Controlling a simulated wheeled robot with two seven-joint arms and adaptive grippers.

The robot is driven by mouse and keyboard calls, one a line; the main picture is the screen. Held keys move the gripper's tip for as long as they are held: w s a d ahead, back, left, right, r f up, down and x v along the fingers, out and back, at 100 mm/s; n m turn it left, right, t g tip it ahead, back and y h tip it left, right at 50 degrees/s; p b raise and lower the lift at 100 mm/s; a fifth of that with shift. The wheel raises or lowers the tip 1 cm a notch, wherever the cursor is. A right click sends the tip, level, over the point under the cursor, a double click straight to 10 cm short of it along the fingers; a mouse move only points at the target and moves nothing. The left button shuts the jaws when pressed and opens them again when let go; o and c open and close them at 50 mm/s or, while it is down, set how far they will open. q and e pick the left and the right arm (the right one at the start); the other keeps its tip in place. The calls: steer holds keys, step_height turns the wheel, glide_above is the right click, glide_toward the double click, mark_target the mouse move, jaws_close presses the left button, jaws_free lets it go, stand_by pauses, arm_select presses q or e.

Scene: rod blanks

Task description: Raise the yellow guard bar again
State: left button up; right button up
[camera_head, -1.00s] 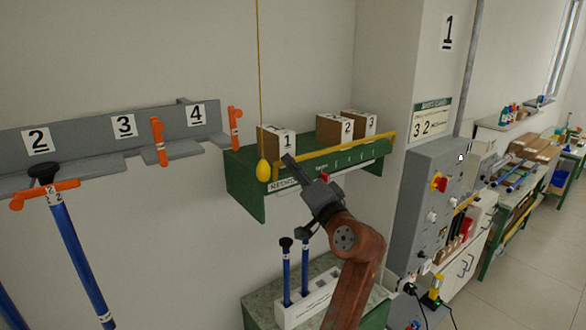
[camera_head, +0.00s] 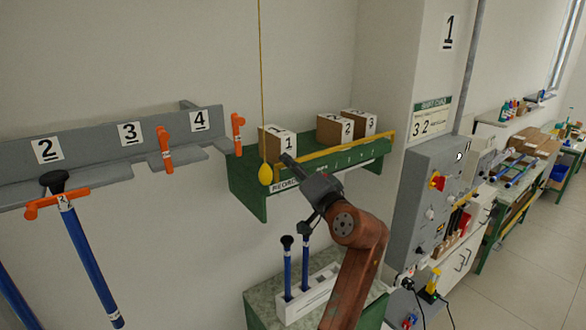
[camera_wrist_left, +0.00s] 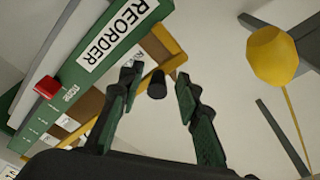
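The yellow guard bar (camera_head: 345,149) runs along the front of the green shelf (camera_head: 249,196), in front of the brown boxes. Part of its yellow frame shows in the left wrist view (camera_wrist_left: 168,46). My left gripper (camera_head: 289,160) is at the bar's left end, partly covering the shelf front. In the left wrist view its two fingers (camera_wrist_left: 157,83) are apart. A dark round-ended piece (camera_wrist_left: 157,86) shows between them; I cannot tell whether they touch it. My right gripper is not in view.
A yellow pull weight (camera_head: 265,174) hangs on a cord close left of the gripper, also in the wrist view (camera_wrist_left: 272,55). Boxes 1 (camera_head: 276,139), 2 and 3 stand on the shelf. A red button (camera_wrist_left: 41,90) is on its front. Blue rods (camera_head: 288,270) stand below.

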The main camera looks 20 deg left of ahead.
arm_select(q)
steer(key=shift+f, duration=0.1)
steer(key=shift+s+d, duration=0.25)
steer(key=shift+d, duration=0.15)
steer(key=r+v, duration=0.1)
steer(key=v, duration=1)
steer(key=shift+f, duration=0.5)
steer(key=shift+s, duration=0.1)
